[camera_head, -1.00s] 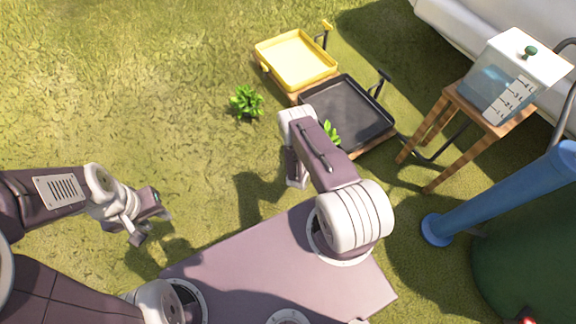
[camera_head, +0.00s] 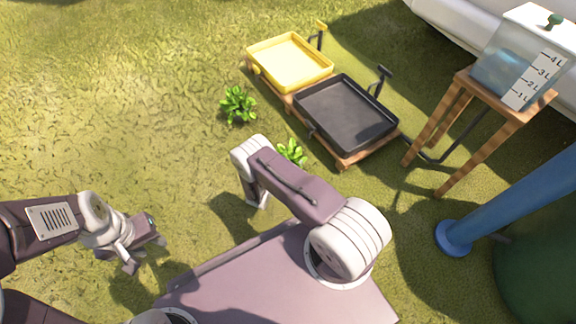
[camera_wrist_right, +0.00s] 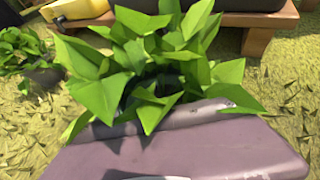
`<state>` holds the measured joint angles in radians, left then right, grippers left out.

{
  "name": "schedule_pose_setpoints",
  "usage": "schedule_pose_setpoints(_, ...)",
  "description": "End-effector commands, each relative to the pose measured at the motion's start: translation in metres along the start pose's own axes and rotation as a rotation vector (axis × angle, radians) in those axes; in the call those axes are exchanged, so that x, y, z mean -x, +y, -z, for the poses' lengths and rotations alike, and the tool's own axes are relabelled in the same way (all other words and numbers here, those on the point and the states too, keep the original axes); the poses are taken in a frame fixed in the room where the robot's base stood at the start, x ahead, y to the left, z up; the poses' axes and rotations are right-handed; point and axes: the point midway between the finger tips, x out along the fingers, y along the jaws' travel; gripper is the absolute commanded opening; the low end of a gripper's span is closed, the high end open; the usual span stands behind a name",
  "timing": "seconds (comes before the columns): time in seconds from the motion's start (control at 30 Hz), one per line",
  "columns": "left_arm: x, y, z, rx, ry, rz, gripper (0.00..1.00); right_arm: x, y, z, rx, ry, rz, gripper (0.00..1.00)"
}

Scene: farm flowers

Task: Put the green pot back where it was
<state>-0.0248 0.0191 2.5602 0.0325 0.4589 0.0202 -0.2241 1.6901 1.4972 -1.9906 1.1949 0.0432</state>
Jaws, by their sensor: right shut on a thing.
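A leafy green plant (camera_wrist_right: 155,65) fills the middle of the right wrist view, with my right gripper (camera_wrist_right: 175,130) shut right below it. The gripper hides its pot, so I cannot see the pot's colour. In the head view the same leaves (camera_head: 291,153) show just past my right forearm, near the black tray's left side; the right jaws are hidden there. A second leafy plant (camera_head: 238,104) stands on the grass to the left of the trays. It also shows at the left of the right wrist view (camera_wrist_right: 25,55). My left gripper (camera_head: 147,254) is open and empty over the grass.
A yellow tray (camera_head: 322,78) and a black tray (camera_head: 330,138) sit on low wooden stands. A water tank (camera_head: 508,70) stands on a wooden stool (camera_head: 482,96) at right. A blue post (camera_head: 520,200) rises at lower right. The grass at left is clear.

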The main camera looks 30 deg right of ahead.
Motion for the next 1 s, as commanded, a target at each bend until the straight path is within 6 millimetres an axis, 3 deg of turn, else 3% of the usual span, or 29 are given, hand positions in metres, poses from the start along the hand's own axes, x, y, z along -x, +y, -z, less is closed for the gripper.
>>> schedule_pose_setpoints(0.33, -0.001, 0.000, 0.000, 0.000, 0.001, 0.000, 0.36, -0.002, 0.001, 0.004, -0.002, -0.002, -0.001, 0.22)
schedule_pose_setpoints(0.37, -0.001, 0.000, 0.000, 0.000, 0.001, 0.000, 0.36, -0.002, 0.001, 0.004, -0.001, -0.001, -0.001, 0.86)
schedule_pose_setpoints(0.4, -0.001, 0.000, 0.000, 0.000, 0.001, 0.000, 0.36, -0.002, 0.000, 0.004, -0.001, -0.001, -0.001, 0.97)
schedule_pose_setpoints(0.77, -0.001, 0.000, 0.000, 0.000, 0.001, 0.000, 0.36, -0.001, 0.000, 0.000, -0.001, -0.001, -0.001, 1.00)
schedule_pose_setpoints(1.0, 0.038, 0.001, 0.004, 0.000, 0.001, 0.000, 0.36, 0.046, 0.002, -0.007, 0.004, -0.001, -0.006, 1.00)
